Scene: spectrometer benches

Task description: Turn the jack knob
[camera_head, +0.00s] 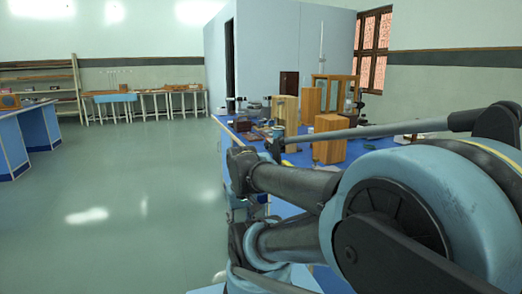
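I cannot make out a jack or its knob in the head view. Small items on the blue-topped bench (228,122) are too small or too covered to name for sure. My arm fills the right and lower middle of the picture, with large blue joints and grey links in front of the bench. I cannot make out my gripper's fingers; they are hidden or outside the picture.
Wooden boxes (330,140) and a wood-framed glass case (333,93) stand on the bench. Blue benches (40,130) stand at the left. A row of white-legged tables (160,103) lines the back wall. The green floor (120,180) at left is clear.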

